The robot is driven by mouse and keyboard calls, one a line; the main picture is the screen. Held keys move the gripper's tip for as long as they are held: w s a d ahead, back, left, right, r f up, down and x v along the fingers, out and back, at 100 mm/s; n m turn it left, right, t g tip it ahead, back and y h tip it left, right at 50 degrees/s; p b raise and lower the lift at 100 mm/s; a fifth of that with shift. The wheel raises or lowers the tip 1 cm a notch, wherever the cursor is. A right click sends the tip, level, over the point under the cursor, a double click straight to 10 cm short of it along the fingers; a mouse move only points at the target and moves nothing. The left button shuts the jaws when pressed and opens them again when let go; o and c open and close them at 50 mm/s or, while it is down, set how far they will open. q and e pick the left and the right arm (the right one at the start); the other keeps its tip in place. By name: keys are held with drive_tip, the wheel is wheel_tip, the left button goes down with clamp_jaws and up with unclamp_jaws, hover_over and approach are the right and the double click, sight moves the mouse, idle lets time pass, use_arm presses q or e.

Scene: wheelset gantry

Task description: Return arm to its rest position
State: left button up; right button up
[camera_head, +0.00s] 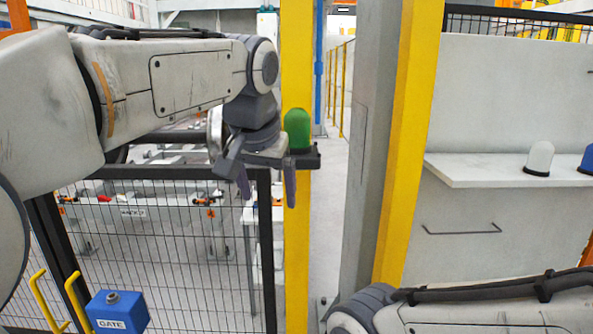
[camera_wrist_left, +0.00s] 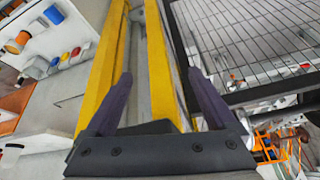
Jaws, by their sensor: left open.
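My left arm reaches in from the left in the head view. Its gripper (camera_head: 267,190) hangs with its fingers pointing down, in front of the yellow post and beside the black mesh fence. The fingers are apart with nothing between them. In the left wrist view the two purple fingers (camera_wrist_left: 162,100) also stand apart and empty, with the yellow and grey posts beyond them. Part of my right arm (camera_head: 470,312) shows at the bottom right of the head view; its gripper is out of the frame.
A green dome (camera_head: 298,129) sits on a small dark bracket at the yellow post (camera_head: 297,250), close to my left gripper. A blue GATE box (camera_head: 117,312) is at lower left by the mesh fence (camera_head: 160,245). A white shelf (camera_head: 480,171) at right holds a white dome (camera_head: 539,157) and a blue dome (camera_head: 587,160).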

use_arm(q)
drive_tip(key=s+a+f+n+g, duration=0.15)
drive_tip(key=a+f, duration=0.25)
drive_tip(key=f, duration=0.6)
drive_tip(key=s+a+f, duration=0.2)
drive_tip(key=a+f, duration=0.3)
drive_tip(key=f, duration=0.4)
drive_tip(key=s+a+f+n, duration=0.2)
drive_tip(key=s+a+f, duration=0.3)
drive_tip(key=s+f, duration=0.5)
drive_tip(key=s+d+f+m+g+b, duration=0.3)
drive_tip(key=s+d+f+m+b, duration=0.5)
drive_tip(key=s+d+f+b, duration=0.4)
drive_tip(key=d+b, duration=0.2)
drive_tip(key=b, duration=0.3)
drive_tip(key=shift+s+d, duration=0.15)
drive_tip(key=shift+s, duration=0.05)
